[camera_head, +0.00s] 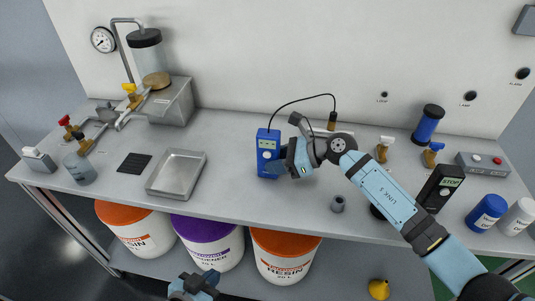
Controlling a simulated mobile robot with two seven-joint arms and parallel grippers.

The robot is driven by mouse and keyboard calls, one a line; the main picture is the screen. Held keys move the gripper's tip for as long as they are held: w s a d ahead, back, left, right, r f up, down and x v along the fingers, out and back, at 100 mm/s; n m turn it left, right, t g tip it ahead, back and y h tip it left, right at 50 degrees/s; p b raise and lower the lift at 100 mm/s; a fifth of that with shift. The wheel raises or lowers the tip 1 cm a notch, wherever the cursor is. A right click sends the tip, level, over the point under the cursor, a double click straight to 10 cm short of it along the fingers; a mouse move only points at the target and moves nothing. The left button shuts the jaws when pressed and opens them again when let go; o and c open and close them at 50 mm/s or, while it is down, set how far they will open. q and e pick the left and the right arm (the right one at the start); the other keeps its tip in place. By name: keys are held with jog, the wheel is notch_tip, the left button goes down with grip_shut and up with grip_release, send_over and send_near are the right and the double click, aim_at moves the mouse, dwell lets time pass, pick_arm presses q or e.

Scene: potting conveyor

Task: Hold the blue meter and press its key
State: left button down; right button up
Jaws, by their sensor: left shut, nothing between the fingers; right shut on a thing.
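The blue meter (268,148) stands upright on the grey bench, with a light display near its top and a black cable looping to a probe at the right. My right gripper (284,162) is shut on the blue meter from its right side and hides part of its lower right. The key is too small to make out clearly. My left gripper (195,286) is shut and empty, low at the bottom edge of the picture, in front of the bench and well away from the meter.
A metal tray (151,187) and a black mat (134,163) lie left of the meter. Buckets with an orange lid (286,241) and a purple lid (198,228) stand below the bench. Bench space before the meter is clear.

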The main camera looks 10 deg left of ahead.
aim_at(267, 155)
pick_arm(q)
jog(key=w+d+r+n+h, duration=0.1)
jog(key=w+d+r+h, duration=0.1)
jog(key=r, duration=0.3)
jog(key=w+d+r+n+t+h, duration=0.1)
jog(key=w+d+r+h, duration=0.2)
jog(key=w+r+h, duration=0.1)
jog(key=w+d+r+n+h, duration=0.1)
jog(key=w+d+r+h, duration=0.2)
jog(key=w+r, duration=0.2)
notch_tip(267, 155, up, 3)
jog(key=shift+d+r+n+t+h, duration=0.15)
jog(key=shift+d+n+t+h, duration=0.1)
jog(key=shift+n+t+h, duration=0.05)
jog(key=shift+w, duration=0.2)
jog(key=shift+w, duration=4.3)
jog(key=shift+w, duration=0.45)
